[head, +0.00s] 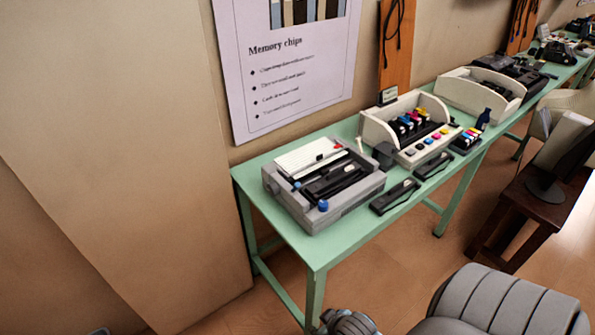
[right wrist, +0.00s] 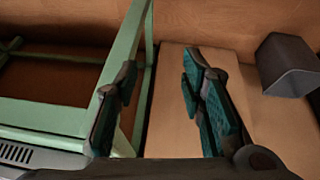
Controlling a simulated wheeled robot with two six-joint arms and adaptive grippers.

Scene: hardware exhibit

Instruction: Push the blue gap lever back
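A grey dot-matrix-style printer (head: 325,185) sits on the near end of the green table (head: 270,215). It has a round blue knob (head: 323,205) at its front corner and a small blue lever-like piece (head: 297,184) at its left side. Which one is the gap lever is too small to tell for sure. My right gripper (right wrist: 162,85) is open and empty in the right wrist view, with wooden floor and green table legs behind it. My left gripper is not in view.
A dark stool (head: 535,205) stands at the right. A dark bin (right wrist: 287,66) is near my right gripper.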

